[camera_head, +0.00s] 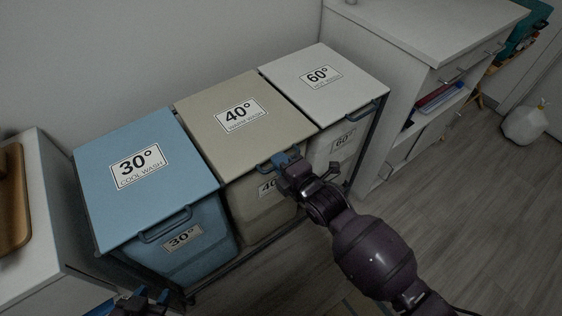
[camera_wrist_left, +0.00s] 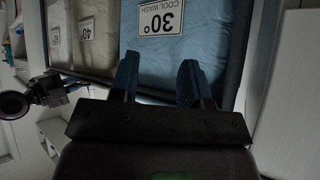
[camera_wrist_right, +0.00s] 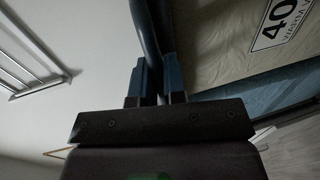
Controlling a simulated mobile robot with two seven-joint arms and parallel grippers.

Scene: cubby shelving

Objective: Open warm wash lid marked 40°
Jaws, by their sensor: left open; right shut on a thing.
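The beige 40° warm wash lid (camera_head: 243,119) lies flat and closed between the blue 30° lid (camera_head: 135,172) and the white 60° lid (camera_head: 322,80). My right gripper (camera_head: 284,160) is at the front edge of the 40° lid, shut on its bar handle (camera_head: 265,166). In the right wrist view the fingers (camera_wrist_right: 158,82) close around the dark bar of the handle (camera_wrist_right: 146,35), beside the 40° label. My left gripper (camera_head: 143,299) is low at the bottom left, below the 30° bin. In the left wrist view its fingers (camera_wrist_left: 158,78) are open and empty, facing the 30° bin.
The 30° bin (camera_head: 190,262) and 40° bin (camera_head: 258,217) hang in a dark frame. A white cabinet (camera_head: 405,60) stands at the right, with drawers and shelves. A white counter (camera_head: 48,225) is at the left. Floor in front is open.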

